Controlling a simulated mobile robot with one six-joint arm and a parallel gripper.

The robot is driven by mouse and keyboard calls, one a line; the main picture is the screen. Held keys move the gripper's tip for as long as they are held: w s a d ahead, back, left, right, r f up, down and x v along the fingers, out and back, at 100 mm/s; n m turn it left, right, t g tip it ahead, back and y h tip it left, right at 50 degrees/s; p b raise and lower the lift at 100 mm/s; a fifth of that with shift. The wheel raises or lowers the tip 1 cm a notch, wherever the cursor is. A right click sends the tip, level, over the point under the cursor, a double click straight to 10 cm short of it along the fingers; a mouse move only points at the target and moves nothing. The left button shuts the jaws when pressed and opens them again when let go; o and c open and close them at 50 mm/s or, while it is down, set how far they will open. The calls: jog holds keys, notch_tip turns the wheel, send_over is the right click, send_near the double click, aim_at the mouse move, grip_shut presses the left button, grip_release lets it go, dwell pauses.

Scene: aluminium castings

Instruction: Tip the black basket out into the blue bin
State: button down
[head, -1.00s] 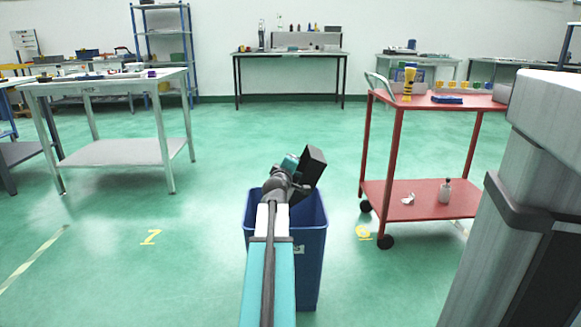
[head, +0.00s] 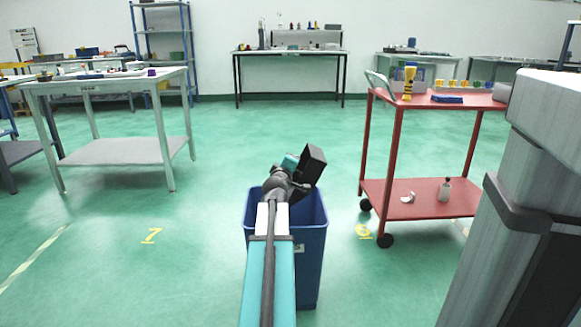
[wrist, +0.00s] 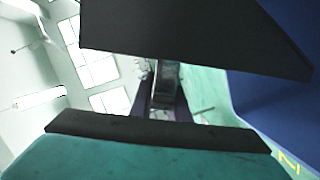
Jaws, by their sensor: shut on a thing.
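The black basket (head: 314,162) is held tilted on its side above the far part of the blue bin's mouth in the head view. It fills the top of the wrist view as a dark panel (wrist: 190,35). The blue bin (head: 311,262) stands on the floor in front of me, partly hidden behind my arm; its wall shows at the right of the wrist view (wrist: 268,105). My gripper (head: 298,180) is shut on the basket. The basket's inside and the bin's bottom are hidden, so I cannot tell what either holds.
A red cart (head: 430,198) stands right of the bin, with bottles and small things on it. A grey table (head: 120,152) stands to the left. The green floor around the bin is clear. A workbench (head: 290,52) is at the back wall.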

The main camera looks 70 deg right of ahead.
jog(key=shift+r, duration=0.4)
jog(key=shift+f, duration=0.1)
notch_tip(320, 180, down, 3)
jog(key=shift+b, duration=1.2)
jog(key=shift+r+p, duration=1.45)
jog(key=shift+r, duration=0.15)
jog(key=shift+f, duration=0.1)
